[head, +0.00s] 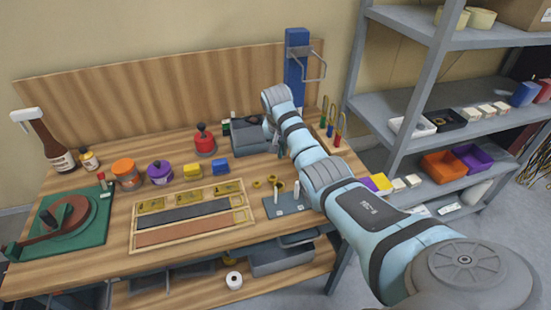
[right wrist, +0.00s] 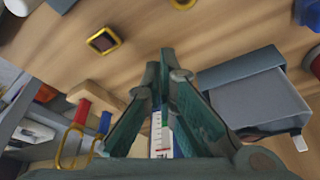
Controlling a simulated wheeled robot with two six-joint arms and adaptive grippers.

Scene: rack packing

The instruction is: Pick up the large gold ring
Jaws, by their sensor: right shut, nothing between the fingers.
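Several small gold rings (head: 257,183) lie on the wooden bench to the right of the slotted wooden tray in the head view; I cannot tell which is the large one. In the right wrist view a gold square-looking piece (right wrist: 103,40) with a dark red middle lies on the bench, left of the fingers. Part of another gold ring (right wrist: 183,3) shows at the top edge. My right gripper (right wrist: 167,55) is shut and empty, apart from both gold pieces. In the head view its fingers are mostly hidden at the back of the bench, by the grey box. My left gripper is out of view.
A grey box (head: 250,137) stands at the back; it also shows in the wrist view (right wrist: 250,95). Red and blue handled tools (head: 338,132) stand at right. A slotted wooden tray (head: 133,232), jars and a green mat (head: 96,222) fill the left. Shelving (head: 385,112) stands right.

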